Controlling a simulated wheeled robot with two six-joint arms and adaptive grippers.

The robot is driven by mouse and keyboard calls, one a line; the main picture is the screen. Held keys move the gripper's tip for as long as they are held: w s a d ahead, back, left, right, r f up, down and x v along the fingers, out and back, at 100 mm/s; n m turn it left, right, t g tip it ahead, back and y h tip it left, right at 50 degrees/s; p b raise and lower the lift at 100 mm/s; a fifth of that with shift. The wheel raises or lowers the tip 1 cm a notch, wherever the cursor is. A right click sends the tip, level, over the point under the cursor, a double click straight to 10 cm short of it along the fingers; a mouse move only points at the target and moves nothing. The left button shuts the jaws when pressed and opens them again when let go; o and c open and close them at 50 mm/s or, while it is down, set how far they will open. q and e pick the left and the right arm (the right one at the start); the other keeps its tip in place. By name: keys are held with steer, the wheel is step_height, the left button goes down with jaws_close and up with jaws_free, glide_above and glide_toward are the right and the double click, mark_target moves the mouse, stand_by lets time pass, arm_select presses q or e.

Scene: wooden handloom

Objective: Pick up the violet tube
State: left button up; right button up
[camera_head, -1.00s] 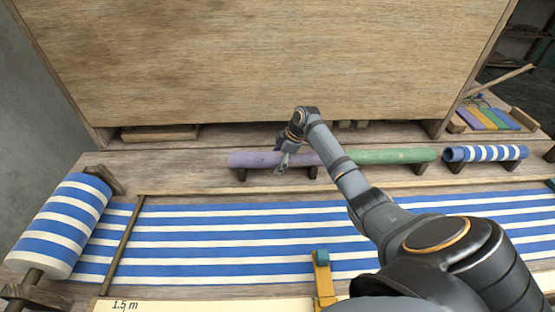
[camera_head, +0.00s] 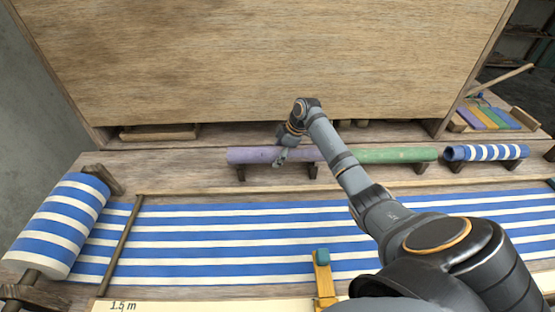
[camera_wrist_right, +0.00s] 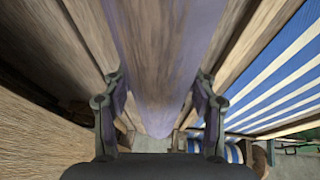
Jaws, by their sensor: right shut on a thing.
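The violet tube (camera_head: 252,155) lies level on small dark wooden rests on the shelf behind the striped cloth. My right gripper (camera_head: 282,157) is at the middle of the tube, reaching down from behind it. In the right wrist view the violet tube (camera_wrist_right: 162,70) runs lengthwise between the two fingers of the right gripper (camera_wrist_right: 160,108), one on each side. The right gripper is shut on the tube. The tube still appears to be at the height of its rests. My left gripper is not in view.
A green tube (camera_head: 400,155) and a blue-and-white striped roll (camera_head: 486,152) lie in line to the right. Striped cloth (camera_head: 230,240) covers the bench in front, with a large cloth roll (camera_head: 62,225) at left. A tall wooden panel (camera_head: 270,60) stands close behind.

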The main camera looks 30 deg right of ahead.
mark_target(292, 151)
steer(key=v, duration=0.2)
steer(key=d+v, duration=0.1)
steer(key=v, duration=0.2)
steer(key=s+b+v, duration=0.1)
steer(key=v, duration=0.2)
steer(key=shift+s+d+f, duration=0.15)
steer(key=shift+d+f, duration=0.05)
steer(key=shift+f, duration=0.15)
steer(key=s+d+r+b, duration=0.2)
steer(key=s+d+r, duration=0.2)
steer(key=s+d, duration=0.1)
steer(key=shift+s+d+b, duration=0.35)
steer(key=shift+s, duration=0.55)
steer(key=shift+r, duration=0.15)
